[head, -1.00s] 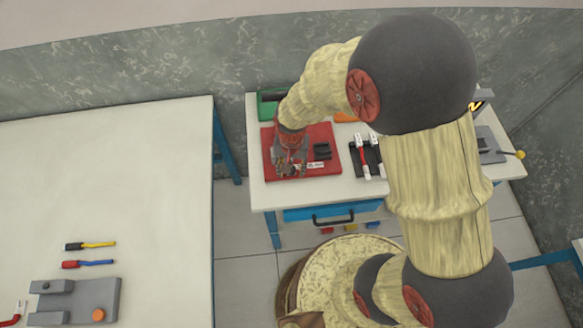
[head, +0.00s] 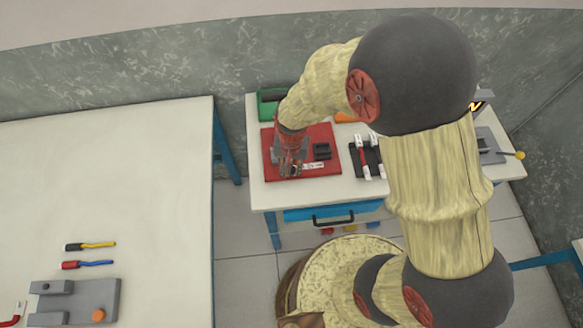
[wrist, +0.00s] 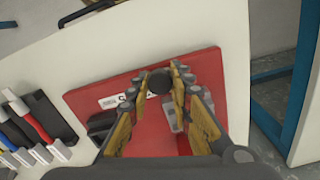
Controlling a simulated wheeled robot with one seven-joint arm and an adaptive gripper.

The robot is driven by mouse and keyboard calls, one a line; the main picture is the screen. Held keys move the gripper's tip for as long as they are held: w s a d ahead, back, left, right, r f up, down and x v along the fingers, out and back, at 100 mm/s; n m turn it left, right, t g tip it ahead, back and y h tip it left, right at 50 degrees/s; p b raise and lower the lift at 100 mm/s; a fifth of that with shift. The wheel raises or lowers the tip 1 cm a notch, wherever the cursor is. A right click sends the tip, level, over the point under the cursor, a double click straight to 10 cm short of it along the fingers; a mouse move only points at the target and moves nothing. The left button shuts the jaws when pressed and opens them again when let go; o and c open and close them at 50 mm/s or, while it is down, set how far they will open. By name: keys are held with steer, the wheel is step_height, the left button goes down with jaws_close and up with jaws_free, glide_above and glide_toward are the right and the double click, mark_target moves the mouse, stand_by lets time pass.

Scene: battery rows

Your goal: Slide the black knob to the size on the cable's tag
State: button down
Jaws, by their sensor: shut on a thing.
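The red board (head: 328,135) lies on the white table and also shows in the wrist view (wrist: 215,70). My gripper (head: 290,172) is over its front left part in the head view. In the wrist view my gripper (wrist: 160,84) is shut on the round black knob (wrist: 159,81), which sits between the fingertips. A grey piece (wrist: 173,117) shows beside the fingers. A white label (wrist: 111,101) with dark print is partly covered by a finger. Cables with white ends (head: 364,158) lie on a black holder; the tag's writing is too small to read.
A black block (head: 322,150) stands on the board. A green bin (head: 268,104) is behind it. A grey device (head: 489,145) with a yellow-ended lever stands at the right.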

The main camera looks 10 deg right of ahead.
steer(key=shift+d+p, duration=0.4)
steer(key=shift+d, duration=1.15)
steer(key=c, duration=1.6)
jaws_free()
step_height(320, 180, up, 8)
steer(key=shift+f, duration=0.25)
